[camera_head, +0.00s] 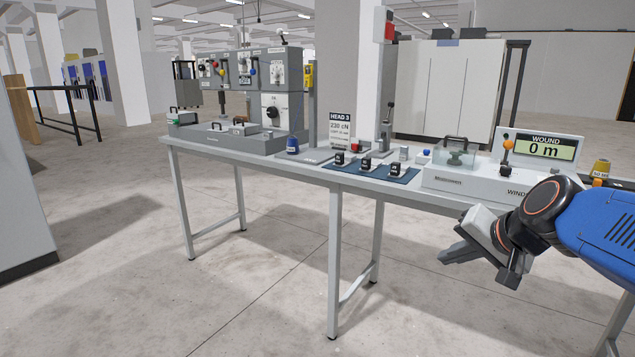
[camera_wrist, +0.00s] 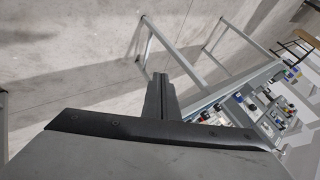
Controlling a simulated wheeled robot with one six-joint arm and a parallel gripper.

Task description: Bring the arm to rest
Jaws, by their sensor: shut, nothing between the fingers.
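My gripper (camera_head: 480,262) is at the right of the head view, in front of the table's near edge and below its top level, pointing left and down. Its fingers are shut together with nothing between them. In the wrist view the shut fingers (camera_wrist: 160,97) stick up past the dark gripper body, with floor and table legs beyond. My blue arm comes in from the right edge of the head view and hides part of the table's right end.
A white cabinet (camera_head: 446,85) stands behind. The floor in front is clear.

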